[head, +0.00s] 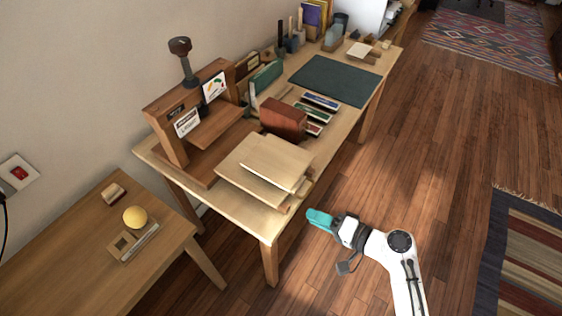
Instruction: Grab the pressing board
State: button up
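Pale, flat wooden boards (265,165) lie stacked near the front end of the long wooden table; the pressing board appears to be one of them, but I cannot tell which. The top board sits slightly askew and the stack reaches close to the table's edge. A wooden book press (190,120) with a dark screw handle stands just behind them, to the left. My gripper (319,218), with teal fingers, is to the right of and below the boards in the picture, apart from them, in front of the table's side. Its fingers show edge-on, so their opening is hidden.
A reddish-brown block (284,120) stands right behind the boards. Beyond are small coloured boxes (320,102) and a dark green mat (335,80). The wooden floor (400,160) to the right is clear.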

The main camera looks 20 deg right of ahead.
aim_at(304, 169)
jog(key=w+d+r+m+t+h, duration=0.2)
jog(key=w+d+m+t, duration=0.2)
jog(key=d+m, duration=0.1)
jog(key=shift+w+d+p+x, duration=0.1)
jog(key=shift+d+p+x, duration=0.15)
jog(key=shift+x, duration=1.6)
jog(key=shift+w+d+p+x, duration=0.15)
jog(key=shift+d+x, duration=0.1)
jog(key=shift+x, duration=1.55)
jog(key=shift+w+d+p+x, duration=0.1)
jog(key=shift+d+p+x, duration=0.1)
jog(key=shift+x, duration=1.65)
jog(key=shift+s+f, duration=0.1)
grip_shut()
